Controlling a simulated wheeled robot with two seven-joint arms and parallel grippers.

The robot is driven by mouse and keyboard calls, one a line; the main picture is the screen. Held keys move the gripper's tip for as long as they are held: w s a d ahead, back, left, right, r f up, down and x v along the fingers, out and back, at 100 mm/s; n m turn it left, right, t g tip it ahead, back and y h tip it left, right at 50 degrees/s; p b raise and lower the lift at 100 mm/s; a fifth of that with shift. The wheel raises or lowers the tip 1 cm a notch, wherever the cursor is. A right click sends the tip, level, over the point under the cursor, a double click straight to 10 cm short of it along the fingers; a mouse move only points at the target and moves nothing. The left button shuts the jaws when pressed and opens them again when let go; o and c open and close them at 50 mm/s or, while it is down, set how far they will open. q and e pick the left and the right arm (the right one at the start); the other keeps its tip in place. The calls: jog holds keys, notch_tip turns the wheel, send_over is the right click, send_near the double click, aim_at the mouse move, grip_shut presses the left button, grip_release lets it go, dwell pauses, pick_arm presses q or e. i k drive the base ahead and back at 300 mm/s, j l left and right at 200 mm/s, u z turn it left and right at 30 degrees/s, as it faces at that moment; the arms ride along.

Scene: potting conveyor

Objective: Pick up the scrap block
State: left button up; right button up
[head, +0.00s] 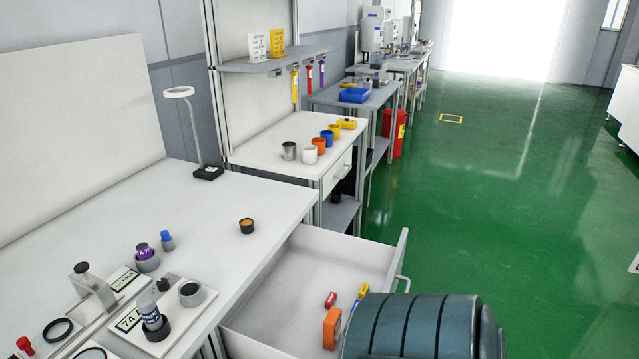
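I cannot tell for sure which thing is the scrap block. An open white drawer (282,283) below the front bench holds an orange block (332,328), a small red piece (331,299), a yellow piece (363,290) and a blue piece (353,306). The orange block stands nearest, at the drawer's right side. A dark ribbed rounded shape covers the drawer's near right corner, so more could be hidden there. Neither of my grippers shows in the head view.
The front bench (223,201) carries a lamp (207,171), a black cup with orange contents (247,226) and several fixtures at the near left. The second bench (267,142) holds several cups. Green floor (480,200) lies clear on the right.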

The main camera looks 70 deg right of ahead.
aim_at(329, 302)
jog(key=z, duration=2.15)
